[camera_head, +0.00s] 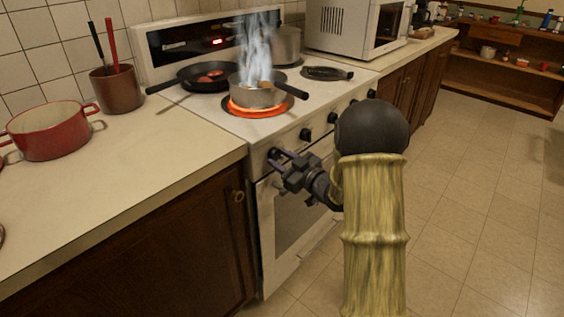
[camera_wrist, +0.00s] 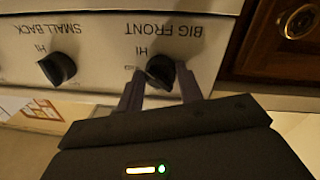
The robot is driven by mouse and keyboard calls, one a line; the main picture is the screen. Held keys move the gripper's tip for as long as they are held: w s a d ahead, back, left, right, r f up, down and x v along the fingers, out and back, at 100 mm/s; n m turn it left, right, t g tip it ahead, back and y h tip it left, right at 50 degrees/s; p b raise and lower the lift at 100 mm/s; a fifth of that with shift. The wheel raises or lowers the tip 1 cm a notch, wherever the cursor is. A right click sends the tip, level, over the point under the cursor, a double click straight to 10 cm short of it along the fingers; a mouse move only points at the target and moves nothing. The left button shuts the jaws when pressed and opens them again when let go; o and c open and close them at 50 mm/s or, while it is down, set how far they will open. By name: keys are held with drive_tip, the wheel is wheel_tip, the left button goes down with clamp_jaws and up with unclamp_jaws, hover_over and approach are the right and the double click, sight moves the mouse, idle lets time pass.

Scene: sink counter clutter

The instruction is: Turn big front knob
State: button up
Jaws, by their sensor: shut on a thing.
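The big front knob (camera_wrist: 160,69) is black and sits under the label BIG FRONT, which reads upside down in the wrist view. My gripper (camera_wrist: 161,88) has its two fingers on either side of this knob and is shut on it. In the head view my gripper (camera_head: 279,157) reaches the left end of the stove's front panel, where the fingers partly hide the knob. The stove (camera_head: 210,105) has a glowing red front burner with a steaming pot (camera_head: 257,96) on it.
The small back knob (camera_wrist: 57,68) is beside it in the wrist view. A black pan (camera_head: 205,76) and another pot (camera_head: 285,45) stand on the stove. A red pot (camera_head: 50,132) is on the left counter (camera_head: 150,160). The floor to the right is clear.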

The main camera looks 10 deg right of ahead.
drive_tip(key=n+b, duration=0.1)
drive_tip(key=b, duration=0.1)
drive_tip(key=n+b, duration=0.4)
drive_tip(key=shift+d+f+b, duration=0.1)
drive_tip(key=shift+f+b, duration=0.2)
drive_tip(key=n+b, duration=0.2)
drive_tip(key=b, duration=0.1)
drive_tip(key=shift+n+y, duration=0.3)
drive_tip(key=shift+w+r+n+b, duration=0.1)
drive_tip(key=shift+r+n+b, duration=0.1)
drive_tip(key=shift+n+b, duration=0.7)
drive_tip(key=shift+r, duration=0.1)
drive_tip(key=o, duration=1)
drive_tip(key=v, duration=0.6)
drive_tip(key=p+v, duration=0.1)
drive_tip(key=v, duration=0.4)
drive_tip(key=p+v, duration=0.1)
drive_tip(key=v, duration=0.5)
drive_tip(key=shift+s+d+f, duration=0.2)
drive_tip(key=shift+f, duration=0.05)
